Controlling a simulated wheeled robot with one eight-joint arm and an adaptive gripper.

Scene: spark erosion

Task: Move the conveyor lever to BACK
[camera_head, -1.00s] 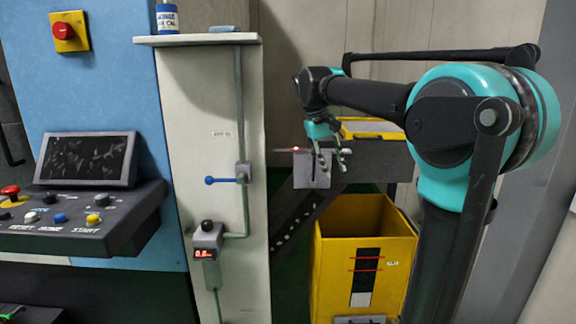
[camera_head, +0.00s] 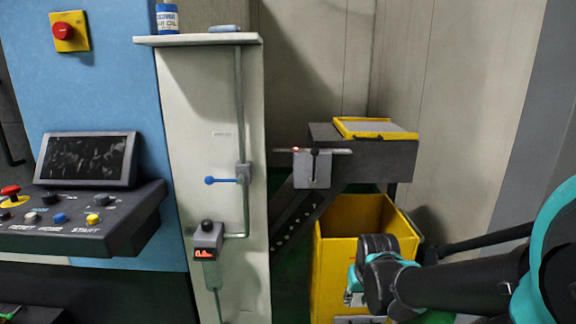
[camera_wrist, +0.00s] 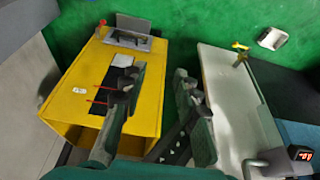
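The conveyor's grey control box (camera_head: 312,172) hangs on the side of the dark conveyor (camera_head: 385,160), above the yellow bin. A short dark lever (camera_head: 315,153) shows on it, about upright; its labels are too small to read. A thin horizontal rod with a reddish spot crosses the box's top. My gripper (camera_head: 354,298) is low in front of the yellow bin, below and to the right of the box and well apart from it. In the wrist view my gripper (camera_wrist: 158,82) points down with its two fingers apart and nothing between them. The lever cannot be made out in the wrist view.
The yellow bin (camera_head: 335,250) stands under the conveyor and shows at left in the wrist view (camera_wrist: 60,110). A white column (camera_head: 200,120) carries a blue-handled lever (camera_head: 210,180) and a small red display (camera_head: 205,254). A control panel (camera_head: 80,225) is at left.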

